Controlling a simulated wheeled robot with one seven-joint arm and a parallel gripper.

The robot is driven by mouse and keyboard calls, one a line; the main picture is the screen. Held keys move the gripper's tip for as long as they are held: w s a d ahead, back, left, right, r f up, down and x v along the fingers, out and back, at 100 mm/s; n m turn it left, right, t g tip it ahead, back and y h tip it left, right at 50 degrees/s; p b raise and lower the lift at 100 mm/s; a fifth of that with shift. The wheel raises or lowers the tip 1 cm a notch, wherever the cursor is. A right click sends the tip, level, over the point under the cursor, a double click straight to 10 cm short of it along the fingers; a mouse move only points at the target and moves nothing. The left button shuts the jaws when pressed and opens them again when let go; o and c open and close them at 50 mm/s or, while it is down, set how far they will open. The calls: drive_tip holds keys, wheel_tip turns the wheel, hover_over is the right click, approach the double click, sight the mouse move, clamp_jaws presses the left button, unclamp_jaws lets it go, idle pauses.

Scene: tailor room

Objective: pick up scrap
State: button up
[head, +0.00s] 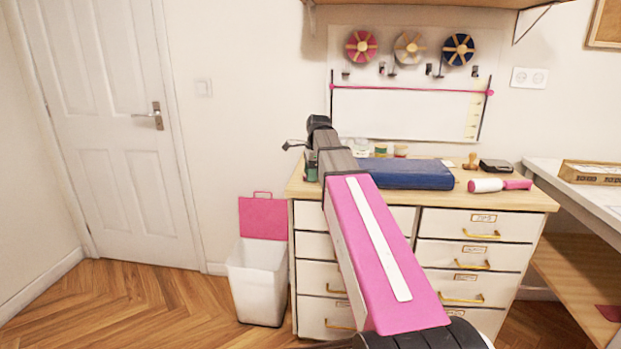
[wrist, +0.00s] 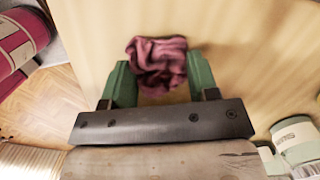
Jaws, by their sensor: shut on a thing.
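The scrap (wrist: 158,65) is a crumpled piece of dark pink cloth with darker streaks. My gripper (wrist: 159,82) is shut on it in the wrist view, with one green fingertip on each side. Pale wood lies behind the scrap in that view; I cannot tell how far above the wood it is. In the head view my arm reaches over the left part of the drawer cabinet (head: 470,250). The scrap is not visible there, and the fingers are mostly hidden behind the arm.
A white bin (head: 258,285) with its pink lid (head: 262,218) raised stands left of the cabinet. A dark blue folded item (head: 410,174), a pink-handled roller (head: 500,185) and a black box (head: 497,166) lie on the cabinet top. A desk (head: 590,188) is at the right.

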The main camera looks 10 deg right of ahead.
drive_tip(key=shift+r, duration=0.8)
wheel_tip(320, 180, up, 3)
drive_tip(key=shift+w+f, duration=0.1)
drive_tip(key=shift+f, duration=0.05)
drive_tip(key=s+a+r, duration=0.5)
drive_tip(key=a+r, duration=0.1)
drive_tip(key=a, duration=0.4)
drive_tip(key=shift+a+r, duration=0.3)
drive_tip(key=shift+r, duration=0.05)
drive_tip(key=shift+c, duration=0.3)
